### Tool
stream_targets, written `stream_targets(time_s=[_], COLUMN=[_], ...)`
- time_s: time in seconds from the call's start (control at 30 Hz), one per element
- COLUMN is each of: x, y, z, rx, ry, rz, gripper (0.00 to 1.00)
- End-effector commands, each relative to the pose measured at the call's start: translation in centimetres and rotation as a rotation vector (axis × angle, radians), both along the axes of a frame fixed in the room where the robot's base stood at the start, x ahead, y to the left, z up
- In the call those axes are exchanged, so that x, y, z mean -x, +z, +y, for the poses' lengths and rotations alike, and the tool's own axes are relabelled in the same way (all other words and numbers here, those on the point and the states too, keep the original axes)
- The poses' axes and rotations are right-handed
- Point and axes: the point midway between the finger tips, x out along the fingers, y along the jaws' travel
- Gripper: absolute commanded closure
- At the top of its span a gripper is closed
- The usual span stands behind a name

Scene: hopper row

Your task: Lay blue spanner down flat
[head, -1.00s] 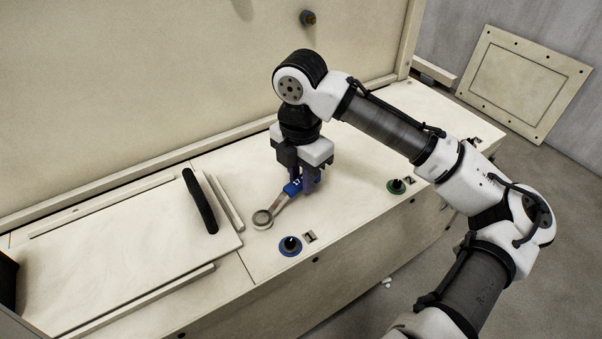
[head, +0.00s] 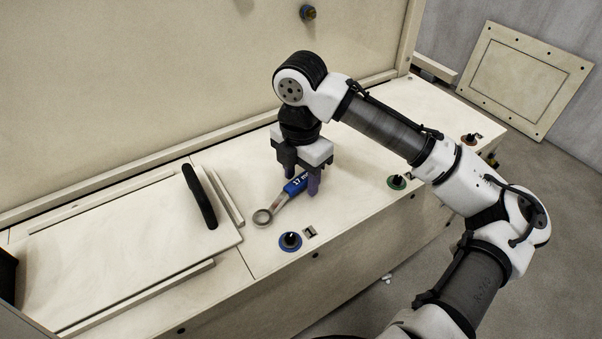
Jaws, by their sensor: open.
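The blue spanner (head: 275,208) lies on the pale worktop. Its grey ring end points to the lower left, and its blue sleeve, with white marking, points to the upper right. It looks flat on the surface. My gripper (head: 301,184) points straight down over the sleeve end, its purple-tipped fingers apart. The fingers stand on either side of the sleeve or just above it; the exact gap is hard to tell. The far end of the spanner is hidden by the gripper.
A blue-based knob (head: 290,241) stands close to the ring end, near the front edge. A green-based knob (head: 397,182) and an orange-based knob (head: 469,139) are farther right. A sliding panel (head: 110,255) with a black handle (head: 199,196) lies left.

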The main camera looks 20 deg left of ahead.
Motion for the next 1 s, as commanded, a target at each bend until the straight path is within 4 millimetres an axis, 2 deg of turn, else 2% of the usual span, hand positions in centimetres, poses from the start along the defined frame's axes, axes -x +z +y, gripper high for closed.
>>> stream_targets(time_s=[0.13,0.23,0.7,0.83,1.0], x=[0.0,0.0,0.0,0.0,0.1], y=[0.2,1.2,11.3,12.9,13.8], z=[0.0,0.1,0.0,0.0,0.0], rx=[0.000,0.000,0.002,0.001,0.000], ry=[0.000,0.001,-0.001,-0.001,0.000], rz=[0.000,-0.001,-0.004,-0.002,-0.001], gripper=[0.53,0.53,0.53,0.53,0.53])
